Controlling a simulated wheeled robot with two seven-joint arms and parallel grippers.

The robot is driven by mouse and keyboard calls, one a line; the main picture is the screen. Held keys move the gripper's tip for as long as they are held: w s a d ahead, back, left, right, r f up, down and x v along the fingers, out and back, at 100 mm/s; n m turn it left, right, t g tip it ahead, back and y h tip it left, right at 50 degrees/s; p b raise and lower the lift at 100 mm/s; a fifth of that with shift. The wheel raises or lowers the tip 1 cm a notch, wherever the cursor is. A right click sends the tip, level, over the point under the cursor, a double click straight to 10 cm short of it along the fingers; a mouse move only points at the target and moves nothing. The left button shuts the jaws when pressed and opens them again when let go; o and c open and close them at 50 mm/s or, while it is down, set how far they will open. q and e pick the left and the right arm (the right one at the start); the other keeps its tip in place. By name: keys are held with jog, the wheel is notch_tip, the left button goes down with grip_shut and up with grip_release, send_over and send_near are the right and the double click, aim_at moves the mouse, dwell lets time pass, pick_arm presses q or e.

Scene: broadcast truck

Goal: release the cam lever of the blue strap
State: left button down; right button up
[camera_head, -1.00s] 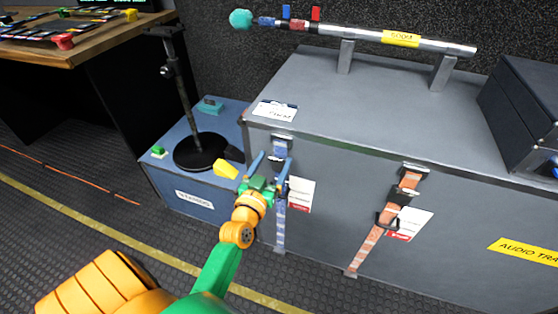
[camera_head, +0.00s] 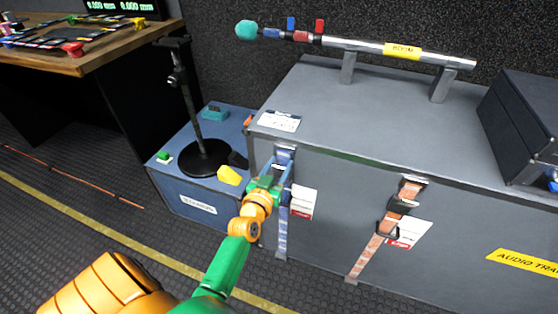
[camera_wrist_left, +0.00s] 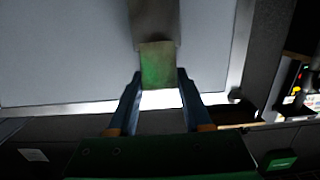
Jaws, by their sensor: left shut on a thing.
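The blue strap (camera_head: 282,232) hangs down the front of the large grey trunk (camera_head: 345,190) near its left corner. Its upper buckle (camera_head: 285,153) shows just above my left gripper (camera_head: 278,165), which covers much of the cam lever. In the left wrist view, my left gripper (camera_wrist_left: 158,80) has its two blue fingers on either side of a green-tinted lever plate (camera_wrist_left: 159,66), shut on it. The orange strap (camera_head: 367,252) with its dark buckle is farther right on the same trunk. My right gripper is not in view.
A blue case (camera_head: 175,195) with a black stand base (camera_head: 205,158) and a yellow block (camera_head: 229,175) is left of the trunk. A boom pole (camera_head: 375,47) rests on supports on the trunk lid. A white-and-red tag (camera_head: 303,204) hangs beside the blue strap.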

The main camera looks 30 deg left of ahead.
pick_arm(q)
jog(key=shift+r+p, duration=0.4)
jog(key=shift+w+f+g+h, duration=0.1)
jog(key=shift+f+g+h, duration=0.1)
jog(key=shift+g+h, duration=0.1)
jog(key=shift+f, duration=0.15)
jog(key=shift+c, duration=1.6)
grip_release()
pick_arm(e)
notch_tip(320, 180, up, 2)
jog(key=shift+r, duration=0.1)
pick_arm(q)
jog(key=f+p+v, duration=0.1)
jog(key=v, duration=0.6)
jog(key=shift+r, duration=0.45)
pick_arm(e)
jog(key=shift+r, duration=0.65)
